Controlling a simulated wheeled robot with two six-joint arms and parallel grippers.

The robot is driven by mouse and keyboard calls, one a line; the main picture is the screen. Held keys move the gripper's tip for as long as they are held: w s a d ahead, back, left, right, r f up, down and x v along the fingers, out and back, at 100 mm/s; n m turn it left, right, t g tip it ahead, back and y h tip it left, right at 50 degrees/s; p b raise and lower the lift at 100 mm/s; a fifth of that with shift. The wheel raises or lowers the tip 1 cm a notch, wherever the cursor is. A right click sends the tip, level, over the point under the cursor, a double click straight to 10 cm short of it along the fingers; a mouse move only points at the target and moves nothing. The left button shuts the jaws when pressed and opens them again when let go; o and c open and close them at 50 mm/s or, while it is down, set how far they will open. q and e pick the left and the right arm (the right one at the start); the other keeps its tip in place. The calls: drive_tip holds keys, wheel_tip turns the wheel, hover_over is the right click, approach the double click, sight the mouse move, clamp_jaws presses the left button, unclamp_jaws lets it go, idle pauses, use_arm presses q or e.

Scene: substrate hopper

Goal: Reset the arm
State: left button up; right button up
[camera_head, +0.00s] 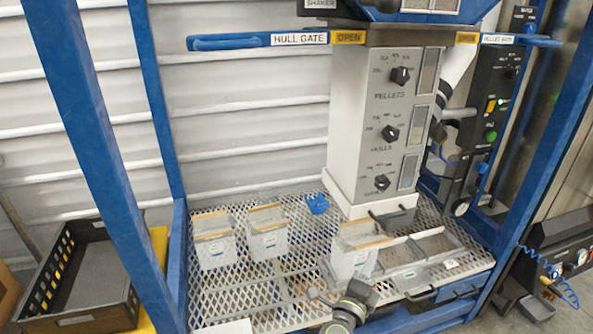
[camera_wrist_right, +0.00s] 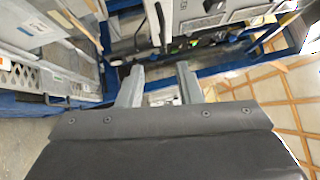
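My right arm and gripper (camera_head: 322,297) come in at the bottom middle of the head view, over the front edge of the mesh bench. In the right wrist view, the two grey fingers of my right gripper (camera_wrist_right: 160,80) stand apart, with nothing held between them. My left gripper and arm are not in the head view. The white hopper column (camera_head: 385,120) with three black dials stands behind and above the right gripper, apart from it.
Grey bins (camera_head: 268,240) and a small blue object (camera_head: 316,203) are on the mesh bench (camera_head: 235,295). A blue hull gate bar (camera_head: 230,42) juts left above. Blue frame posts (camera_head: 95,140) flank the bench. A black crate (camera_head: 100,316) sits at left.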

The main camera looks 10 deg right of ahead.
drive_tip(key=s+a+f+n+g+y, duration=0.1)
drive_tip(key=s+f+n+y, duration=0.4)
drive_tip(key=f, duration=0.6)
drive_tip(key=s+a+f+n+g+y, duration=0.1)
drive_tip(key=s+f+n+y, duration=0.2)
drive_tip(key=f+n, duration=0.65)
drive_tip(key=s+a+f+n+y, duration=0.1)
drive_tip(key=s+f+n+y, duration=0.3)
drive_tip(key=f, duration=0.9)
drive_tip(key=s+d+f+n+g, duration=0.2)
drive_tip(key=s+f, duration=0.3)
drive_tip(key=s, duration=0.6)
drive_tip(key=s+d+f+n+g, duration=0.2)
drive_tip(key=s+f+g, duration=0.3)
drive_tip(key=s, duration=0.7)
drive_tip(key=s+d+f+n+g, duration=0.2)
drive_tip(key=s+f+n+g, duration=0.2)
drive_tip(key=s, duration=0.8)
wheel_tip(320, 180, down, 2)
drive_tip(key=shift+f+n, duration=0.15)
drive_tip(key=shift+n, duration=0.2)
drive_tip(key=shift+d, duration=0.1)
